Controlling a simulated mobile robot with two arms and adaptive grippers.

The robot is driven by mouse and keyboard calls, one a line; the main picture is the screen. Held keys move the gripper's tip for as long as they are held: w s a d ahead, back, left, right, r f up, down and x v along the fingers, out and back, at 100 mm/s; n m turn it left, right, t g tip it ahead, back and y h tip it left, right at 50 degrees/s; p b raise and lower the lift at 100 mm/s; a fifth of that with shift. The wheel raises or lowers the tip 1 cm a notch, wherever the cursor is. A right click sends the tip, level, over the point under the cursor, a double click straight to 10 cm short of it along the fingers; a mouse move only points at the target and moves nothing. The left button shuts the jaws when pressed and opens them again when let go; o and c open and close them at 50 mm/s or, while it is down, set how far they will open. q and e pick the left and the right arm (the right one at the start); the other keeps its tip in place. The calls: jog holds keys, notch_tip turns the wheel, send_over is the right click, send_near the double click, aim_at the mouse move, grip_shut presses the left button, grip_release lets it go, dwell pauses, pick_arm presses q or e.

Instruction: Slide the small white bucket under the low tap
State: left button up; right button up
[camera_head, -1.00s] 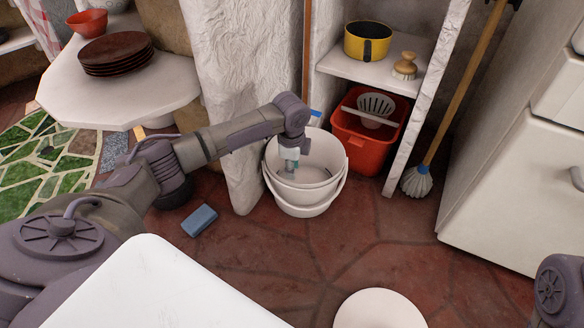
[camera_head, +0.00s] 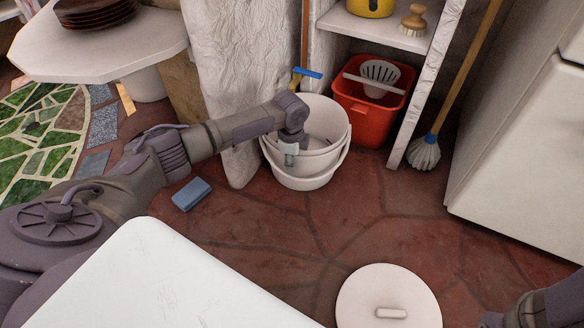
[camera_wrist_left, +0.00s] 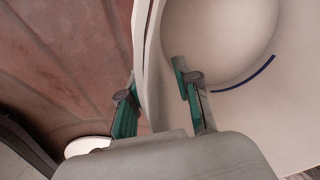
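The small white bucket (camera_head: 337,134) stands on the red floor beside the wall, its interior facing up. The low tap (camera_head: 297,79), yellow with a blue lever, shows just behind the bucket's back rim, beneath a thin copper-coloured pipe. My left gripper (camera_head: 290,154) is at the bucket's near-left side. In the left wrist view, its two green fingers (camera_wrist_left: 160,95) stand apart on either side of the bucket wall (camera_wrist_left: 151,60). A gap shows between the wall and the right finger.
A red bin (camera_head: 365,122) with a strainer stands right of the bucket, under a white shelf (camera_head: 375,28). A mop (camera_head: 425,153) leans further right. A blue sponge (camera_head: 191,195) and a round white lid (camera_head: 365,290) lie on the floor. The floor before the bucket is clear.

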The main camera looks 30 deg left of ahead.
pick_arm(q)
jog(key=shift+f, duration=0.35)
grip_shut()
